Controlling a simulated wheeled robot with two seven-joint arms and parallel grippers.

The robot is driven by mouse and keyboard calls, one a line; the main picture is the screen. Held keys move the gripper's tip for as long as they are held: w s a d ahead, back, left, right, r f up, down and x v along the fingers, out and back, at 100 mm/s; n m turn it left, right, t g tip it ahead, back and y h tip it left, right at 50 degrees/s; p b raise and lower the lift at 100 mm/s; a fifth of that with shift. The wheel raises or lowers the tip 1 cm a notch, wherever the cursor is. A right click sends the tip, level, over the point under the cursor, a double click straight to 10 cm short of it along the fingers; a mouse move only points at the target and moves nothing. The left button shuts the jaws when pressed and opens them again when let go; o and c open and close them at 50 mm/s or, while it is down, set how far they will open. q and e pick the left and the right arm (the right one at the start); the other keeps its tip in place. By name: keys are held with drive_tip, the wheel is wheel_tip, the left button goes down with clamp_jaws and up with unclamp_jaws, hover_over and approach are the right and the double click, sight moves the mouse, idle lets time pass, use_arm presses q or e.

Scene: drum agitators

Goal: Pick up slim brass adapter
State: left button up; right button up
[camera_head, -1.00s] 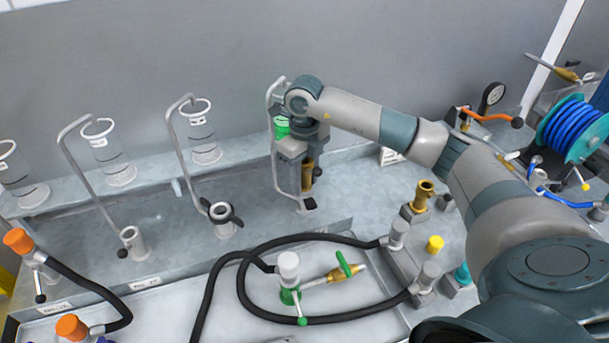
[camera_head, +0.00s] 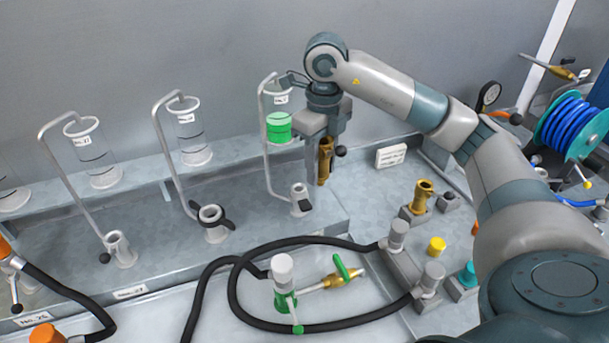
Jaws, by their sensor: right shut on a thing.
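A slim brass adapter (camera_head: 325,158) hangs upright between the fingers of my right gripper (camera_head: 322,150), which is shut on it. The gripper holds it above the grey bench, just right of the short grey socket (camera_head: 299,195) below the green-filled cylinder. A second brass fitting (camera_head: 422,195) stands in a grey block on the bench to the right, apart from the gripper. My left gripper is not in view.
Glass cylinders (camera_head: 193,140) with bent pipes stand along the back ledge; one (camera_head: 279,125) holds green liquid. A black hose (camera_head: 236,285) loops over the front tray around a white-capped green valve (camera_head: 283,280).

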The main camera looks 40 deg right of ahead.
drive_tip(key=s+r, duration=0.2)
drive_tip(key=s, duration=0.1)
drive_tip(key=s+d+r, duration=0.1)
drive_tip(key=s, duration=0.1)
drive_tip(key=shift+b, duration=0.4)
drive_tip(key=shift+w+r, duration=0.1)
drive_tip(key=shift+r, duration=0.05)
